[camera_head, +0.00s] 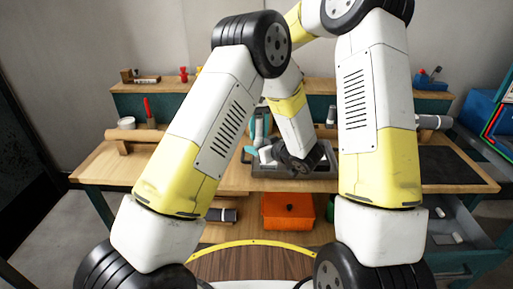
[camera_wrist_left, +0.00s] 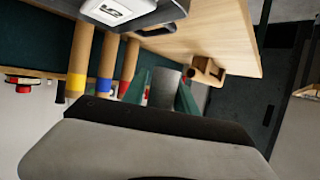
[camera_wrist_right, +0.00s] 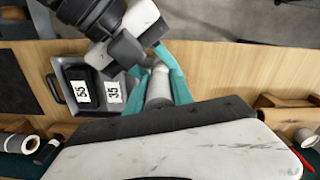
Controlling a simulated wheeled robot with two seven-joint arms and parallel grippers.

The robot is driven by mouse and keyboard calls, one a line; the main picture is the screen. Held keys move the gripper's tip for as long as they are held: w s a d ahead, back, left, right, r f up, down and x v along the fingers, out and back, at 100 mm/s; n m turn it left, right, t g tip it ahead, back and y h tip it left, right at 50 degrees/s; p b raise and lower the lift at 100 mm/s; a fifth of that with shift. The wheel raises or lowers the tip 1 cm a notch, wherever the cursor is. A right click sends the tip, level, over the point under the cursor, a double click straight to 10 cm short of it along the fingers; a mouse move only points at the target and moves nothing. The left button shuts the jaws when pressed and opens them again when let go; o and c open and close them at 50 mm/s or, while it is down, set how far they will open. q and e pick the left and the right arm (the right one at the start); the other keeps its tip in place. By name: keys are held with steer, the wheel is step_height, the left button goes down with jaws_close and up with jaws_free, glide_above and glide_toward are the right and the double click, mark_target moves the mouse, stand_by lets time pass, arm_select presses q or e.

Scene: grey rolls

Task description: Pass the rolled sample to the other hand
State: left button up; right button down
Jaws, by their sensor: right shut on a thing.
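The rolled sample is a light grey cylinder. In the right wrist view the roll (camera_wrist_right: 159,88) lies between the teal fingers of my right gripper (camera_wrist_right: 155,92), which is shut on it. My left gripper comes in from the upper left there, close to the roll's far end. In the left wrist view the grey roll (camera_wrist_left: 166,86) also shows between the teal fingers of my left gripper (camera_wrist_left: 164,96). These fingers stand apart, with gaps beside the roll. In the head view my arms hide much of the meeting point, and the teal fingers show only in part.
A grey tray (camera_wrist_right: 62,84) with labels reading 55 and 35 lies on the wooden table (camera_wrist_right: 215,62). An orange box (camera_head: 288,210) sits below the table's front edge. A wooden holder (camera_head: 130,142) stands at the left. A black mat (camera_head: 452,165) lies at the right.

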arm_select(q)
jaws_close()
arm_select(e)
steer(key=c, duration=1)
jaws_free()
steer(key=shift+c, duration=0.2)
step_height(320, 180, up, 12)
steer(key=shift+f, duration=0.2)
steer(key=s+d+f+m+t+y, duration=0.15)
steer(key=s+d+t, duration=0.25)
steer(key=s+d, duration=1.45)
steer(key=s+a+r+t, duration=0.2)
steer(key=s+a+r, duration=0.3)
steer(key=s, duration=0.5)
steer(key=shift+a+r+y, duration=0.35)
steer(key=shift+a+r, duration=0.05)
steer(key=shift+a, duration=0.3)
